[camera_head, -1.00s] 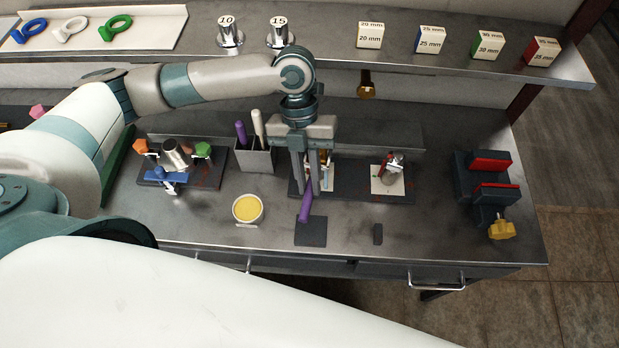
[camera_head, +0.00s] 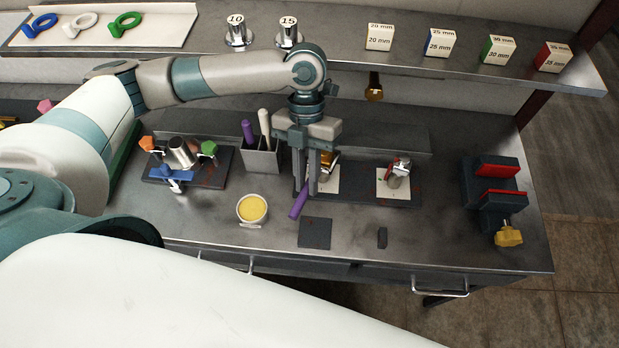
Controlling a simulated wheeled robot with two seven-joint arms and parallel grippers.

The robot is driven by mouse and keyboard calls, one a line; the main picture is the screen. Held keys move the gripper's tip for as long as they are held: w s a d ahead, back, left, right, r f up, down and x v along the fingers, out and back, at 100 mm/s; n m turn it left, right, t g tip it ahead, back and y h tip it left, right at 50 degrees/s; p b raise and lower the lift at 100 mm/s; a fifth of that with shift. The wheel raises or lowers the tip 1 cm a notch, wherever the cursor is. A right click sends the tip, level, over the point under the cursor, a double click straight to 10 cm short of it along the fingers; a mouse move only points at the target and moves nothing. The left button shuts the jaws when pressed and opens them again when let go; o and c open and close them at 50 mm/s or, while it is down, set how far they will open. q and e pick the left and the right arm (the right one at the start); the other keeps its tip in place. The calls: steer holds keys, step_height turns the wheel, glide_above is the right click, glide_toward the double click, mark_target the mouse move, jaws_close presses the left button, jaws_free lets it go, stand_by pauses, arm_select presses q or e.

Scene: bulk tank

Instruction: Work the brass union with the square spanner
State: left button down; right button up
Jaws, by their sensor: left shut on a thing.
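My left gripper (camera_head: 313,190) points down over the middle of the bench, shut on a tool with a purple handle (camera_head: 298,204). The handle slants down to the left, its lower end near a dark square mat (camera_head: 315,233). The tool's head is hidden by the fingers, so I cannot tell whether it is square. A brass-coloured fitting (camera_head: 328,159), perhaps the union, shows partly just behind and right of the fingers, above a white plate. I cannot tell whether the tool touches it. My right gripper is not in view.
A chrome fitting with a red part (camera_head: 400,168) stands to the right on a white square. A vise (camera_head: 491,192) is at the right end. A cup of yellow stuff (camera_head: 252,208), a tool holder (camera_head: 261,156) and a fixture with coloured knobs (camera_head: 181,153) are left.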

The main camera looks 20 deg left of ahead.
arm_select(q)
steer(key=shift+a, duration=0.15)
steer(key=shift+d+p, duration=0.2)
steer(key=shift+p, duration=0.15)
stand_by(0.4)
steer(key=shift+r, duration=0.2)
steer(key=shift+r+p, duration=2.9)
steer(key=shift+r, duration=0.45)
